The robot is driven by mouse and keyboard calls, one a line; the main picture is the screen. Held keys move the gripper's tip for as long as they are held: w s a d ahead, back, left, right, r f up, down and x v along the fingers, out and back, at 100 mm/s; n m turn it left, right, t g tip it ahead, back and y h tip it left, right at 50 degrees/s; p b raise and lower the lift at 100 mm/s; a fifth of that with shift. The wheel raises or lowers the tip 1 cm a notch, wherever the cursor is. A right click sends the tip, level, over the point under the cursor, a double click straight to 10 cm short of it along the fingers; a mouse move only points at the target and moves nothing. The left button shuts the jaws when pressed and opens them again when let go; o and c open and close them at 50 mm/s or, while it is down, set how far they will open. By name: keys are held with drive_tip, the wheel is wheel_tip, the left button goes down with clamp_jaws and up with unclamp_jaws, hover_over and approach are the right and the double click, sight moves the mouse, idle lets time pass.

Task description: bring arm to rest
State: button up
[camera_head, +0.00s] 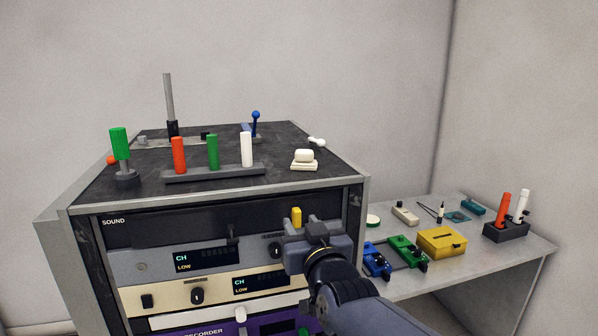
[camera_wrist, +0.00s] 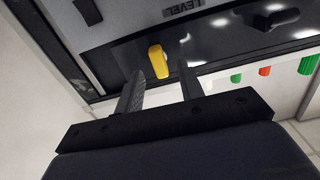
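My gripper (camera_head: 312,228) is at the right front of the rack (camera_head: 356,215), close to its upper black panel. In the wrist view, my gripper (camera_wrist: 160,88) has its two dark fingers apart with a gap between them. A yellow lever or knob (camera_wrist: 158,61) on the black panel lies just beyond the fingertips, apart from them. The same yellow knob (camera_head: 296,216) shows just above the gripper in the head view. My wrist and forearm hide the lower right of the rack front.
The rack top carries a holder (camera_head: 215,173) with red, green and white sticks, a green-topped post (camera_head: 120,145) and a white block (camera_head: 304,158). A side table (camera_head: 480,258) at right holds a yellow box (camera_head: 441,242), blue and green devices and a dark stick holder (camera_head: 506,231).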

drive_tip(key=shift+x, duration=0.8)
drive_tip(key=shift+w+r+p, duration=0.15)
drive_tip(key=shift+r+p, duration=0.05)
drive_tip(key=shift+p, duration=0.4)
drive_tip(key=shift+n+p, duration=0.8)
drive_tip(key=shift+p, duration=0.1)
drive_tip(key=n+p, duration=0.4)
drive_tip(key=p, duration=0.2)
drive_tip(key=shift+a+n+p, duration=0.1)
drive_tip(key=shift+n+p, duration=0.3)
drive_tip(key=shift+s+f, duration=0.15)
drive_tip(key=shift+s, duration=0.1)
drive_tip(key=b+v, duration=0.1)
drive_tip(key=v, duration=0.7)
drive_tip(key=shift+b, duration=0.35)
drive_tip(key=shift+w, duration=0.1)
